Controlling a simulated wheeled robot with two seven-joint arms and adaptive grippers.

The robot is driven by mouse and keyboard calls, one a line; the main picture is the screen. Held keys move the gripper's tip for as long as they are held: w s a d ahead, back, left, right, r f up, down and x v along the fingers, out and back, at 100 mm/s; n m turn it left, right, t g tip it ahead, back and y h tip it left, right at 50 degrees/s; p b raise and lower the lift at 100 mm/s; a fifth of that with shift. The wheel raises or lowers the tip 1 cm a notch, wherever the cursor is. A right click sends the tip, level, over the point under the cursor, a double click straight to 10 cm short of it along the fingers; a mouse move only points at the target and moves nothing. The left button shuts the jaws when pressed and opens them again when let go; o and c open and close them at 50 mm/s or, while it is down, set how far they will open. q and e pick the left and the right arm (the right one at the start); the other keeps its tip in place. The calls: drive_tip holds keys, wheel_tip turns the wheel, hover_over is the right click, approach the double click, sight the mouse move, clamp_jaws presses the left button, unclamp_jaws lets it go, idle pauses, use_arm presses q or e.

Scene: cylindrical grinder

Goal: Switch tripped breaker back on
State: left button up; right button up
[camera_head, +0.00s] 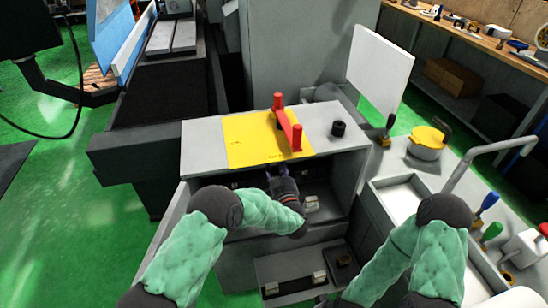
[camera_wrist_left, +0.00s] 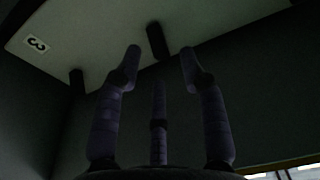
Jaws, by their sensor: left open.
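My left gripper (camera_head: 279,172) reaches into the open front of a grey cabinet (camera_head: 213,158), just below its top edge. In the left wrist view my left gripper (camera_wrist_left: 162,56) is open with nothing between its fingers. A pale panel (camera_wrist_left: 100,38) lies ahead of it, with a small label reading 3 (camera_wrist_left: 37,44). A dark peg-like part (camera_wrist_left: 158,42) stands out from the panel between the fingertips, and another (camera_wrist_left: 76,80) is to the left. I cannot tell which part is the breaker or its position. My right arm comes down at the right; its gripper (camera_head: 322,301) barely shows at the bottom edge.
A yellow plate (camera_head: 245,142) with a red handle (camera_head: 289,130) is on the cabinet top, beside a black knob (camera_head: 338,128). A lower ledge (camera_head: 298,262) juts out below. A sink counter (camera_head: 400,160) stands right.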

use_arm(q)
drive_tip(key=v, duration=0.8)
drive_tip(key=shift+s, duration=0.1)
use_arm(e)
drive_tip(key=shift+s, duration=0.1)
